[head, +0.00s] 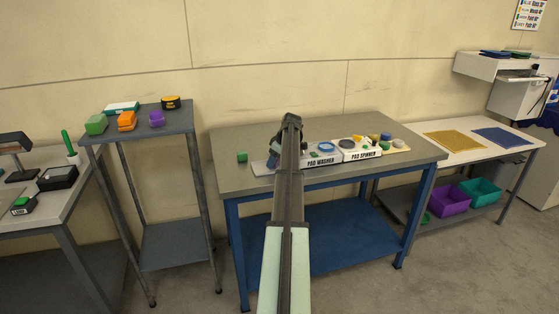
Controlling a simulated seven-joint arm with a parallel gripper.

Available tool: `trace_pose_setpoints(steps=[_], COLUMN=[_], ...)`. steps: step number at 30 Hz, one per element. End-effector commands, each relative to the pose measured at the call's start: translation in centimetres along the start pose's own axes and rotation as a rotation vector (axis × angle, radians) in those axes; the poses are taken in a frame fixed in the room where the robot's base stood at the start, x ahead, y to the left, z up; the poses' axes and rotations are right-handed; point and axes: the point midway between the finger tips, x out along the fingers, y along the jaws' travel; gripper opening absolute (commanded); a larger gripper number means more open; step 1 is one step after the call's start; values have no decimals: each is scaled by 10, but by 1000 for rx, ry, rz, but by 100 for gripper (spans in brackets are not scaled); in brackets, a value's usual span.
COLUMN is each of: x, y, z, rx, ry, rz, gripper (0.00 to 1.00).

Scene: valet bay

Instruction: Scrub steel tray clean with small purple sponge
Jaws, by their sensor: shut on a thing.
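My arm reaches up the middle of the head view over the blue-legged workbench (235,143). Its far end hides what lies behind it, and I cannot make out my gripper's fingers or anything between them. A purple block (156,119), which looks like a sponge, lies on the tall grey stand at the left. I cannot tell whether it is the small purple sponge of the task. A pale flat edge (261,169) shows left of my arm on the workbench. I cannot tell whether it belongs to the steel tray.
Green (96,125) and orange (126,121) blocks share the stand. White units labelled PAD WASHER (321,161) and PAD SPINNER (366,155) stand right of my arm. A small green cube (242,157) sits left of it. The workbench's left part is mostly clear.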

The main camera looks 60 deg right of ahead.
Motion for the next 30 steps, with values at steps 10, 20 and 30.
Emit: trace_pose_setpoints(steps=[10,20,30], x=[9,-25,-54], y=[-24,-22,-22], z=[-21,-36,-47], rx=[-1,0,0], ry=[0,1,1], rz=[0,1,1], gripper=[24,24,24])
